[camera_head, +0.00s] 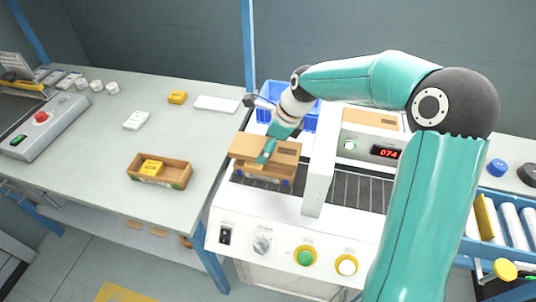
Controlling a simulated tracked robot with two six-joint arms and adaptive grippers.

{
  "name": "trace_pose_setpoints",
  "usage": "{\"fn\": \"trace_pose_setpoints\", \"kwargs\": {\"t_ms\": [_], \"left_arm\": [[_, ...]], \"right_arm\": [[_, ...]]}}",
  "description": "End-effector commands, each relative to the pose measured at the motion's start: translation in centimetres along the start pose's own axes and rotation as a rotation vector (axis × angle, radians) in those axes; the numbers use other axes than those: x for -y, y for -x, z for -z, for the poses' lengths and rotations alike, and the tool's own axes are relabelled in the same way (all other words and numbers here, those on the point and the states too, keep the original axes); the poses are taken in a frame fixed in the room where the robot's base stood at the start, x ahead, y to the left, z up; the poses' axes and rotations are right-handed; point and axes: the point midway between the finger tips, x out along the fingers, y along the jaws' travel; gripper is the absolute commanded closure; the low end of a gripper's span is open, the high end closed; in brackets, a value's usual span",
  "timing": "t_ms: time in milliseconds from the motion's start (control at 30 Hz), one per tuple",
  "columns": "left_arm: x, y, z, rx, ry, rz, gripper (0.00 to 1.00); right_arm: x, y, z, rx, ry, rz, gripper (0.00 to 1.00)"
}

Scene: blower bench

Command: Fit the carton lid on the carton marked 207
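A brown carton (262,180) stands on the dark belt at the left end of the white machine. A brown lid (248,146) lies over it; whether it is fully seated cannot be told. My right gripper (267,151) reaches down from above onto the lid, with a teal finger against its top. Whether the fingers are shut on the lid is not clear. An open brown carton (174,182) with a yellow item (152,167) inside stands on the left table. The number 207 is not readable on either carton. My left gripper is not in view.
The machine has a white post (319,170) close right of the carton, and a display (387,153) reading 074. A blue bin (270,100) stands behind. Another flat brown piece (370,117) lies on the machine housing. The grey table (90,180) has free room.

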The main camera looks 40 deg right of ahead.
Motion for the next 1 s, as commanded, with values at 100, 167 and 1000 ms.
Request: {"fn": "trace_pose_setpoints", "kwargs": {"t_ms": [100, 167, 1000], "left_arm": [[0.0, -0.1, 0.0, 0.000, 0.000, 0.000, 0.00], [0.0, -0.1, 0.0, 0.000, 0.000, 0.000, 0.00], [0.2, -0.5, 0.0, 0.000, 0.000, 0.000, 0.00]], "right_arm": [[-0.1, -1.6, 0.7, -0.003, -0.002, -0.004, 0.47], [-0.1, -2.4, 1.1, -0.003, -0.003, -0.004, 0.47], [0.0, -4.4, 1.9, -0.001, -0.002, -0.001, 0.00]]}}
